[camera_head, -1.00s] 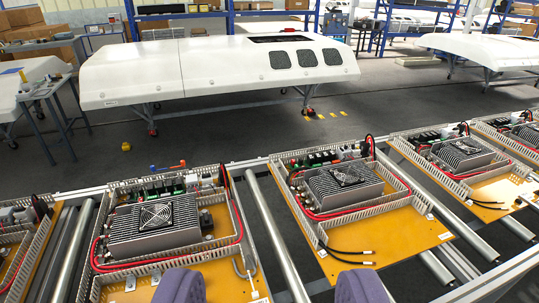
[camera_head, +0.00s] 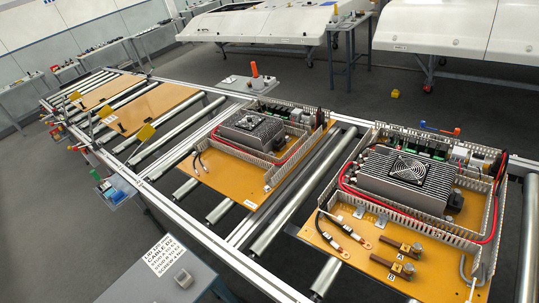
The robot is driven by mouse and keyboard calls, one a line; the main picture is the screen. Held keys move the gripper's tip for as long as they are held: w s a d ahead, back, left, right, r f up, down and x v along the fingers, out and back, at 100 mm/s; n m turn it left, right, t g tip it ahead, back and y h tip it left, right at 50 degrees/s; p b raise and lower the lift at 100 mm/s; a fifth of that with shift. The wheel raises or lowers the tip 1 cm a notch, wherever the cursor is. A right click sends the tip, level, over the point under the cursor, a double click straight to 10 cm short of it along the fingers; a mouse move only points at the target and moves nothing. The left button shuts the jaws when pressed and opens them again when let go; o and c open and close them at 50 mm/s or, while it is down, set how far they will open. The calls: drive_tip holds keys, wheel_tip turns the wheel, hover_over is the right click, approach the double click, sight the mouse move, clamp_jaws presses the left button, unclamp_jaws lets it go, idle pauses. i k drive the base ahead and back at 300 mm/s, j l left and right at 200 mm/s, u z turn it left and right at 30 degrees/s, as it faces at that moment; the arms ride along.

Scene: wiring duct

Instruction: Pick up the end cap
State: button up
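A small pale grey hollow-looking piece (camera_head: 183,279) sits on a grey side table (camera_head: 150,290) at the bottom left. It may be the end cap, but it is too small to tell for sure. A white printed label (camera_head: 164,256) lies beside it on the same tabletop. No other piece can be made out clearly as an end cap. My gripper is outside the picture, so its state is hidden.
A roller conveyor (camera_head: 262,236) carries orange panels. The near panel (camera_head: 330,238) holds wiring ducts, a finned unit (camera_head: 400,178), cables and two brown blocks. A second fitted panel (camera_head: 215,180) lies left of it. White shells (camera_head: 265,25) stand behind, with dark floor between.

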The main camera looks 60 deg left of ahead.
sight(182, 277)
drive_tip(key=u, duration=0.45)
drive_tip(key=l+u, duration=0.15)
drive_tip(key=u, duration=0.7)
drive_tip(key=l+u, duration=0.1)
drive_tip(key=u, duration=0.35)
drive_tip(key=k+u, duration=0.1)
drive_tip(key=u, duration=0.75)
drive_tip(key=z, duration=1.85)
drive_tip(key=l+u, duration=0.1)
drive_tip(key=u, duration=1.75)
drive_tip(key=i, duration=0.1)
drive_tip(key=z, duration=0.05)
